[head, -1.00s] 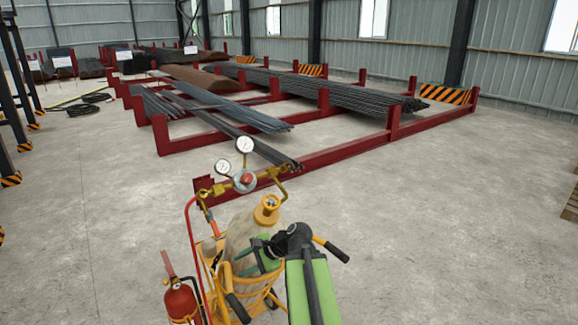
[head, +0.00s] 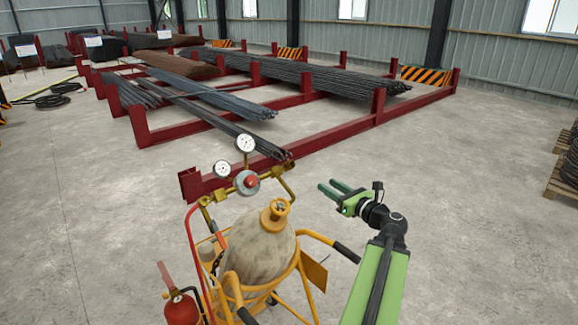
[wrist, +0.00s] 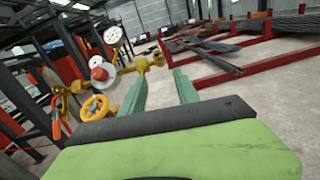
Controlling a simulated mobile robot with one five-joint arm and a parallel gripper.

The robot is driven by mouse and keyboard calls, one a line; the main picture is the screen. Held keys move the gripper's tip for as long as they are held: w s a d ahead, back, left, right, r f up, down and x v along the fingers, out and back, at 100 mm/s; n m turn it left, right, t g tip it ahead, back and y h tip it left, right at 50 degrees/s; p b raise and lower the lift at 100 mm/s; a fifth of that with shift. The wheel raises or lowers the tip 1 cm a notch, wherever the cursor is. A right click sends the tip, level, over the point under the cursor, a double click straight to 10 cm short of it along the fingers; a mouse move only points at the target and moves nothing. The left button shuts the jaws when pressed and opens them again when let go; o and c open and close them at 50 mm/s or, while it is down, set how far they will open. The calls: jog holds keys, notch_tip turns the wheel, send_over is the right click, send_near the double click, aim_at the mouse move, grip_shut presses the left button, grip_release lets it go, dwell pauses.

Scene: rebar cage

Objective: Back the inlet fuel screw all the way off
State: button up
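A gauge-and-valve assembly stands above the gas cylinder (head: 258,248). It has a round regulator body with a red centre (head: 246,182), two white dial gauges (head: 245,143) and brass fittings (head: 287,182) at its sides. The red-centred regulator (wrist: 101,71) also shows in the wrist view, left of the fingers, with a yellow handwheel (wrist: 95,107) below it. I cannot tell which part is the inlet fuel screw. My gripper (head: 328,187) is open and empty, right of the assembly and apart from it. Its green fingers (wrist: 159,75) show spread in the wrist view, with a brass fitting beyond them.
The cylinder stands in a yellow cart (head: 300,268) with black-gripped handles. A red fire extinguisher (head: 181,308) is at its left. Red racks (head: 330,133) with steel bars lie behind. The floor to the right is clear up to a pallet stack (head: 563,180).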

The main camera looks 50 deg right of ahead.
aim_at(292, 165)
jog(key=w, duration=0.6)
jog(key=w+d, duration=0.1)
jog(key=w, duration=0.4)
jog(key=w+d, duration=0.1)
jog(key=w, duration=0.5)
jog(key=shift+w, duration=0.3)
jog(key=shift+c, duration=0.4)
grip_shut()
